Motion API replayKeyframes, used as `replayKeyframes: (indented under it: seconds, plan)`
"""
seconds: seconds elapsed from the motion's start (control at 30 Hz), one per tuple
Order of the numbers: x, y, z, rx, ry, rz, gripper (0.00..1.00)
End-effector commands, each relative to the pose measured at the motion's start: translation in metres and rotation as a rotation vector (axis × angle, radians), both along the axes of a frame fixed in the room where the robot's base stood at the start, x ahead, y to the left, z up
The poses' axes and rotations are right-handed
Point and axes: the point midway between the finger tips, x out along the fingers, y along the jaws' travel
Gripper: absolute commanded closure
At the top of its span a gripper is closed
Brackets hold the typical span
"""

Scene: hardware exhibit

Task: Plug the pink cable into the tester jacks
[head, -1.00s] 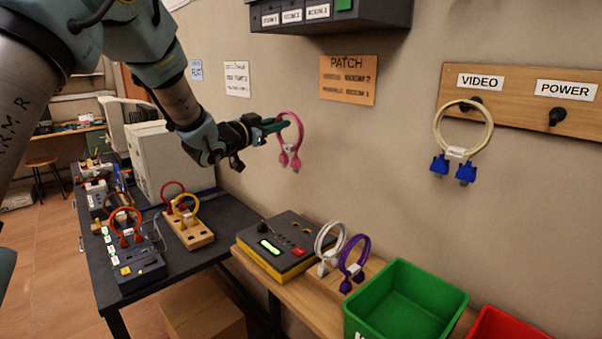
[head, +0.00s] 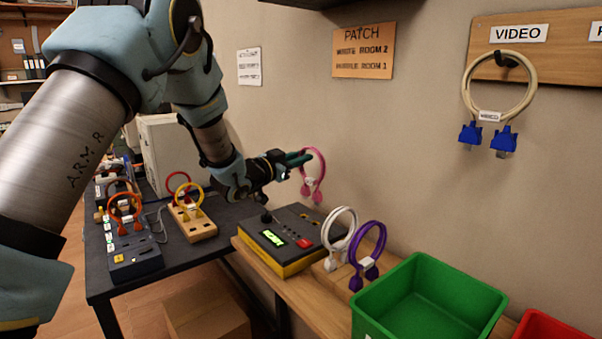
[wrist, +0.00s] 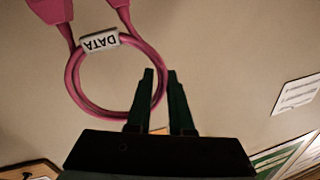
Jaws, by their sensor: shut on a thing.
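The pink cable (head: 316,167) is a loop with two plugs hanging at its lower end. My gripper (head: 302,159) is shut on the top of this loop and holds it in the air above the tester. In the wrist view the pink cable (wrist: 69,78) carries a tag reading DATA, and one side of the loop passes between the fingers of my gripper (wrist: 160,95). The tester (head: 282,262) is a dark and yellow box on the wooden bench, with a lit green display, a red button and a dark knob. Its jacks are too small to make out.
A white cable (head: 326,225) and a purple cable (head: 384,246) stand in a wooden block right of the tester. A green bin (head: 484,307) and red bin (head: 541,327) are farther right. The VIDEO cable (head: 466,88) hangs on the wall. A yellow cable (head: 176,197) stands at left.

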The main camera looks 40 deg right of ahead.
Motion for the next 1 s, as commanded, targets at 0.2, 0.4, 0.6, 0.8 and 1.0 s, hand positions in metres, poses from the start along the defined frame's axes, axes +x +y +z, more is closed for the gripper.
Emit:
replayKeyframes:
  seconds: [0.2,0.4,0.6,0.8,1.0]
  plan:
    - [0.000,0.001,-0.016,-0.001,-0.001,0.002,1.00]
    - [0.001,0.001,-0.027,-0.001,-0.001,0.002,1.00]
    - [0.001,0.001,-0.039,0.000,-0.002,0.002,1.00]
    - [0.001,0.000,-0.041,-0.001,-0.002,0.002,1.00]
    - [0.000,0.000,-0.041,-0.001,-0.002,0.002,1.00]
